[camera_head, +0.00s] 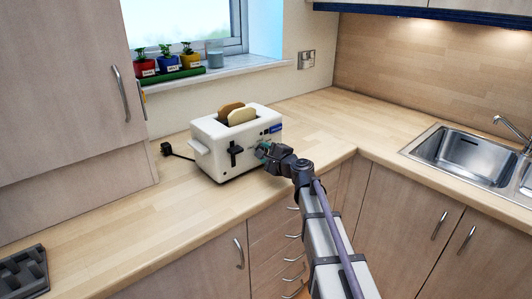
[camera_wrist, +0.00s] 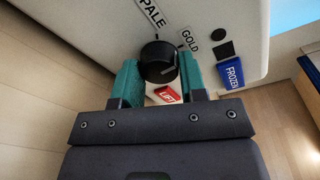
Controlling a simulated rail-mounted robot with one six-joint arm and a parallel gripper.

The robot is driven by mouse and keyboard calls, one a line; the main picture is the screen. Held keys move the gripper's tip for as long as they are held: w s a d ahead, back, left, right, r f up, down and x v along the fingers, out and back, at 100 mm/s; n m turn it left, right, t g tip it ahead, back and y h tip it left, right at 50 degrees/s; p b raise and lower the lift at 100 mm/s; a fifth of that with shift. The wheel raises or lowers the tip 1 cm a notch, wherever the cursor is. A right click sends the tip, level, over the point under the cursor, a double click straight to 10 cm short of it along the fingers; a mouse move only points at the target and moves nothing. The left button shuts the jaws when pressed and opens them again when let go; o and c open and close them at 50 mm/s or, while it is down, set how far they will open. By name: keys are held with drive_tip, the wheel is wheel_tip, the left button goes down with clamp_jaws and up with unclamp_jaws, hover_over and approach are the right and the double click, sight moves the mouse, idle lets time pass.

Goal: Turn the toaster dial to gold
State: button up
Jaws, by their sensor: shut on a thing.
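The white toaster (camera_head: 228,150) stands on the wooden counter with two bread slices (camera_head: 238,115) in its top. My gripper (camera_head: 264,152) is at the toaster's front face. In the wrist view, the green fingers of my gripper (camera_wrist: 159,72) are shut on the black dial (camera_wrist: 157,56), one on each side. The PALE label (camera_wrist: 152,13) is above the dial, and the GOLD label (camera_wrist: 189,40) is at its upper right. A light mark shows on the dial's lower right, but I cannot tell surely which setting it points to. The dial is hidden in the head view.
A blue FROZEN label (camera_wrist: 232,75) and a red label (camera_wrist: 166,94) are near the dial. A black lever (camera_head: 235,152) is on the toaster's front. The sink (camera_head: 460,152) is at the right. Potted plants (camera_head: 168,62) stand on the sill. The counter left of the toaster is mostly clear.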

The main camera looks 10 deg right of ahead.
drive_tip(key=shift+m, duration=0.5)
drive_tip(key=o, duration=0.9)
drive_tip(key=p+v, duration=0.1)
drive_tip(key=v, duration=1)
drive_tip(key=shift+w, duration=0.1)
